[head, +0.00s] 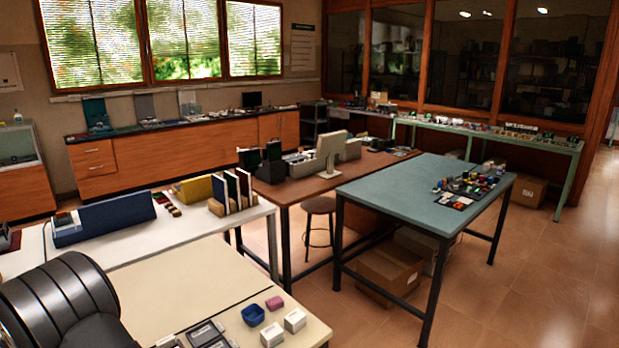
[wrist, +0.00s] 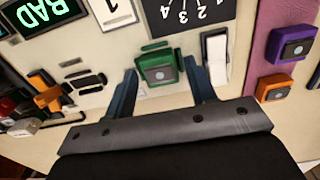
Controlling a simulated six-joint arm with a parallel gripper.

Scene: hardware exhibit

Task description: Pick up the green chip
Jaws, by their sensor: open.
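The green chip (wrist: 158,72), a squarish green block with a grey centre, shows in the wrist view on a cream surface. My gripper (wrist: 160,68) is open, with one blue-grey finger to the left of the chip and one to the right. The fingertips reach about level with the chip, and gaps show on both sides. I cannot tell how far the fingertips are above the surface. I cannot make out the chip or my gripper's fingers in the head view.
In the wrist view, a white switch-like piece (wrist: 216,55) stands close right of my right finger. An orange block (wrist: 274,88) and a purple piece (wrist: 292,42) lie farther right. An orange cross-shaped piece (wrist: 50,97) lies left. A dark number plate (wrist: 185,14) lies beyond the chip.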

